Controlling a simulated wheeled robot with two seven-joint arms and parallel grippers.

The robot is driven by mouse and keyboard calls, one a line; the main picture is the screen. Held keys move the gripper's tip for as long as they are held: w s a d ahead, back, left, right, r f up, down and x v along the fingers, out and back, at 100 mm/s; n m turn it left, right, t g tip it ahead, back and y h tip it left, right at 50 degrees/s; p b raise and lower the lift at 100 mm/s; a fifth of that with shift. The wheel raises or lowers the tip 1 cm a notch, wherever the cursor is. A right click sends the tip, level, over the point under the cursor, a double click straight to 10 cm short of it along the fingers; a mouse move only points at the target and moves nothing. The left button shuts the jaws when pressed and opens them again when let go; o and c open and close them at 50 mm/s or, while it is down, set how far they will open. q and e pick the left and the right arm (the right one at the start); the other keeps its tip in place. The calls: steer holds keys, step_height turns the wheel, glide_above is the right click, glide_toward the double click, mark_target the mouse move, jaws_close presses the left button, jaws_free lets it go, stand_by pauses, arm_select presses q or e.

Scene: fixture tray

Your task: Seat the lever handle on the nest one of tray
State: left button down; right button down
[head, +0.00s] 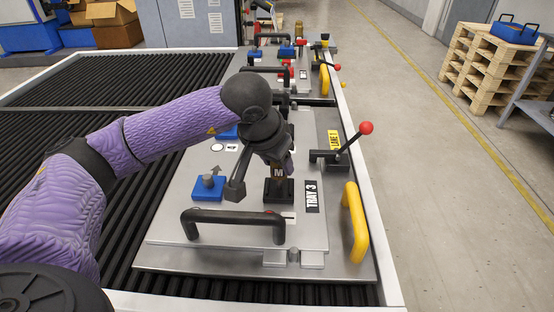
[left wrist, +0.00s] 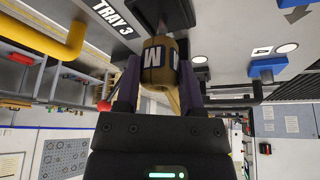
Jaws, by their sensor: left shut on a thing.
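My left gripper (head: 279,168) is over the middle of the grey tray (head: 165,228) labelled TRAY 3. It is shut on a brown, rounded piece with a dark M label, which I take to be the lever handle (head: 278,173). In the left wrist view the lever handle (left wrist: 158,62) sits between the two dark fingers. A black block (head: 278,191), apparently the nest, is directly below the piece. The piece's end meets this block in the picture; I cannot tell whether it is seated. My right gripper is not in view.
A black bar handle (head: 235,219) crosses the tray's front. A red-balled lever (head: 366,128) and yellow handle (head: 355,222) stand at the right. More loaded trays (head: 303,92) lie behind.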

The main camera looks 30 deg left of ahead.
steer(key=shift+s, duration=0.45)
arm_select(q)
steer(key=shift+f+b, duration=0.3)
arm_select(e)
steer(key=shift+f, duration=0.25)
arm_select(q)
steer(key=shift+f, duration=0.1)
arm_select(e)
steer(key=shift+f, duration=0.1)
arm_select(q)
steer(key=shift+f+b, duration=0.45)
steer(key=shift+f, duration=0.1)
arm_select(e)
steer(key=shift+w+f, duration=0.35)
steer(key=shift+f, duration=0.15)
arm_select(q)
steer(key=shift+f+b, duration=0.3)
steer(key=shift+b, duration=0.05)
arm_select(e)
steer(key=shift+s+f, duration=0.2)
arm_select(q)
steer(key=shift+f+b, duration=0.35)
steer(key=shift+f, duration=0.05)
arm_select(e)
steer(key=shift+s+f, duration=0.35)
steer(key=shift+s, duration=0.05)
arm_select(q)
steer(key=shift+f, duration=0.1)
